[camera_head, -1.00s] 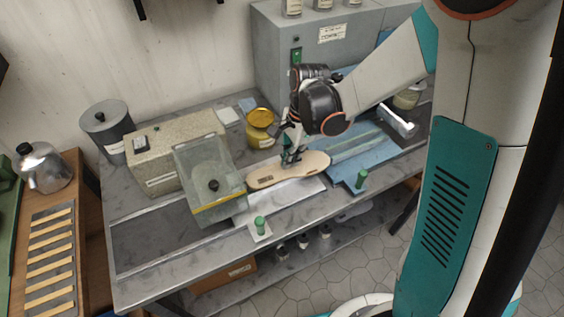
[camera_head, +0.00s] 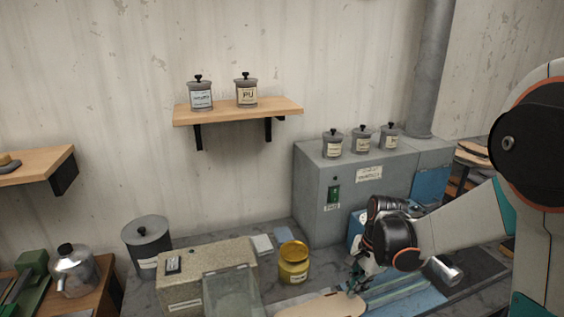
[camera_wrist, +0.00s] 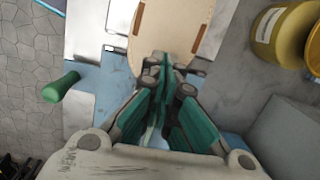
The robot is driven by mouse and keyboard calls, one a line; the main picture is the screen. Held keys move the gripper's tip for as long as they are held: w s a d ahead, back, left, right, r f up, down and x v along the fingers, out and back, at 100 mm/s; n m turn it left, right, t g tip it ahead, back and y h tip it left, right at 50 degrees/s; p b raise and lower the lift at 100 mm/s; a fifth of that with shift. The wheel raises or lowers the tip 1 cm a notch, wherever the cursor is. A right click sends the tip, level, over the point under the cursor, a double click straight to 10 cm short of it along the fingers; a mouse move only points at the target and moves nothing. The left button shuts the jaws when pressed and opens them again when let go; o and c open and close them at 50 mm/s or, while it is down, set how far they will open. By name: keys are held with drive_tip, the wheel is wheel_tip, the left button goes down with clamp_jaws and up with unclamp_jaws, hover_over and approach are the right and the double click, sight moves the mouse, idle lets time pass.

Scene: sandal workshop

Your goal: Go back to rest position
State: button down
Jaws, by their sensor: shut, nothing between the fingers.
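My gripper (camera_head: 357,277) is low over the workbench, at the right end of a pale sandal sole (camera_head: 322,305). In the wrist view its green fingers (camera_wrist: 165,68) are together and hold nothing. The sole (camera_wrist: 172,22) lies flat beyond the fingertips, with two brown strips near its end. I cannot tell whether the fingertips touch it. The lower part of the bench is cut off in the head view.
A yellow jar (camera_head: 293,265) stands behind the sole and a grey machine (camera_head: 345,190) at the back. A beige box (camera_head: 195,275) is on the left. A wall shelf (camera_head: 238,112) holds two jars.

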drive_tip(key=s+a+r+n+t+b, duration=0.1)
drive_tip(key=s+r+n+t+b, duration=0.1)
drive_tip(key=s+r+n, duration=0.4)
drive_tip(key=s+a+r+n+t+h+b, duration=0.1)
drive_tip(key=s+r+n+t+b, duration=0.1)
drive_tip(key=s+r+n+t, duration=0.3)
drive_tip(key=shift+s+r+n+h+b, duration=0.4)
drive_tip(key=shift+s+n, duration=1.1)
drive_tip(key=shift+s, duration=1.65)
